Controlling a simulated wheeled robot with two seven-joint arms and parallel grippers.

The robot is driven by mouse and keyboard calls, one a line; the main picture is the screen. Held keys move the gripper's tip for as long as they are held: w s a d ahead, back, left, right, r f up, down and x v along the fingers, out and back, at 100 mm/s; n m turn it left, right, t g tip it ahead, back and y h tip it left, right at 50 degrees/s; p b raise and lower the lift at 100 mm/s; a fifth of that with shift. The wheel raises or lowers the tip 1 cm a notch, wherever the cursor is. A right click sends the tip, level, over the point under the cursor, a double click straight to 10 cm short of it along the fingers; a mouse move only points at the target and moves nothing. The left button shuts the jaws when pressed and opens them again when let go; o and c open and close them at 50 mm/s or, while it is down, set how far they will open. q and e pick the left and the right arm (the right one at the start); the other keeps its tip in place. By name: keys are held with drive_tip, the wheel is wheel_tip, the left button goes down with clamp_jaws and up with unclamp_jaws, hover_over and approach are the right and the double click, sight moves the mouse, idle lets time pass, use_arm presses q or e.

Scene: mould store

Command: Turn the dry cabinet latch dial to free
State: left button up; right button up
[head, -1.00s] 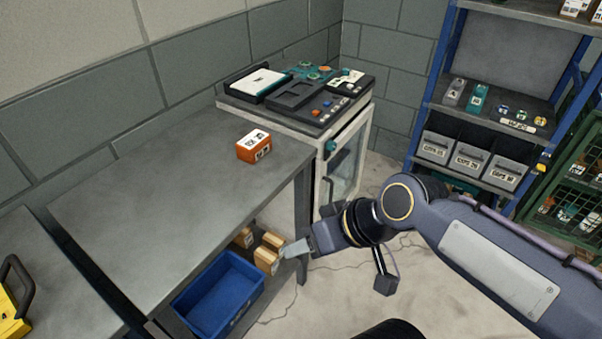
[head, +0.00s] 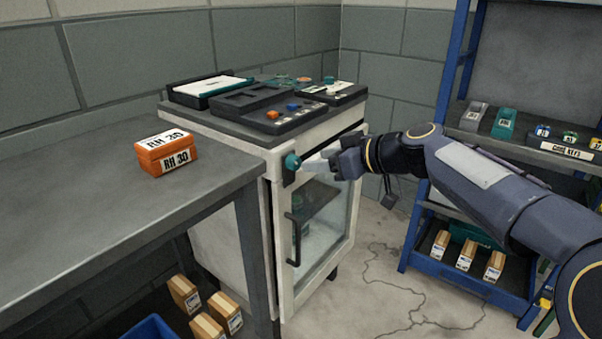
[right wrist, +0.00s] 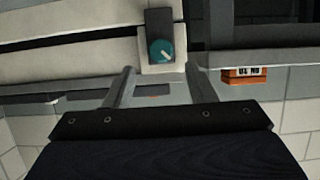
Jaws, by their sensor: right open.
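The dry cabinet (head: 220,132) is white with a glass door, at the end of the workbench. Its latch dial (head: 291,162) is a round teal knob on a dark plate at the door's top left corner. In the right wrist view the dial (right wrist: 161,51) shows a pale slanting pointer mark. My right gripper (head: 310,163) is level with the dial, close in front of it. Its fingers (right wrist: 158,70) are open, one to each side of the dial, with nothing between them; whether they touch it I cannot tell. My left gripper is not in view.
A dark door handle (head: 294,240) hangs below the dial. An orange RH 30 box (head: 167,153) sits on the workbench (head: 90,210). A blue shelf rack (head: 450,110) stands at the right. The floor between is clear.

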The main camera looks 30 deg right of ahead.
sight(298, 162)
drive_tip(key=x, duration=0.6)
drive_tip(key=shift+a+b, duration=0.1)
drive_tip(key=shift+b, duration=0.2)
drive_tip(key=shift+c, duration=0.4)
drive_tip(key=c, duration=0.7)
